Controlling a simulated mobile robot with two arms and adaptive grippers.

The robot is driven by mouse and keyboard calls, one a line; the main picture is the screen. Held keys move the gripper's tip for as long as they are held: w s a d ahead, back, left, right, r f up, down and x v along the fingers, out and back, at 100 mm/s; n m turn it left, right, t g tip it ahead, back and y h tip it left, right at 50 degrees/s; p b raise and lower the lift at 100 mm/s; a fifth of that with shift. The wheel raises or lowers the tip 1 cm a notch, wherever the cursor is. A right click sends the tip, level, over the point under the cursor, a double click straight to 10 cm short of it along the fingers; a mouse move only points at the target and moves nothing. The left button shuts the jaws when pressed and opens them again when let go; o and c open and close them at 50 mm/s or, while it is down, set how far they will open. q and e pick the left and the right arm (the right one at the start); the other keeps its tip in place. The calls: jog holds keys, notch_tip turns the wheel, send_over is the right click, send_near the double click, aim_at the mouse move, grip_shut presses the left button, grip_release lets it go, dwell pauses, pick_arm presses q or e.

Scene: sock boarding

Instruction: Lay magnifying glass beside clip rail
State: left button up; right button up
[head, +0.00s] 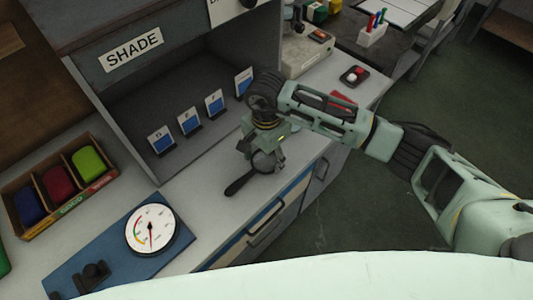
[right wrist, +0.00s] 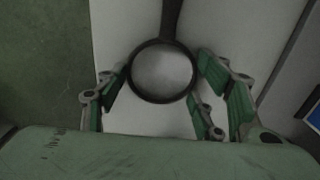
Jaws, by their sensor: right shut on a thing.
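The magnifying glass (head: 241,184) is at the front edge of the grey counter, with its dark handle pointing left and toward the front. In the right wrist view its round black-rimmed lens (right wrist: 162,72) is between my green-padded fingers, and the handle runs away to the top. My right gripper (head: 264,152) points down at the counter and is shut on the magnifying glass by its lens end. I cannot tell whether the glass touches the counter. I cannot surely pick out a clip rail; several blue-and-white cards (head: 190,122) stand in dark holders inside the SHADE booth. My left gripper is not in view.
A blue board (head: 120,256) with a round dial gauge (head: 150,229) lies at the left front. A wooden box (head: 23,232) of coloured bundles stands at far left. A small dark tray (head: 354,76) is at the right. The counter left of the handle is clear.

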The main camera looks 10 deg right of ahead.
jog(key=shift+f, duration=0.1)
jog(key=o, duration=1.2)
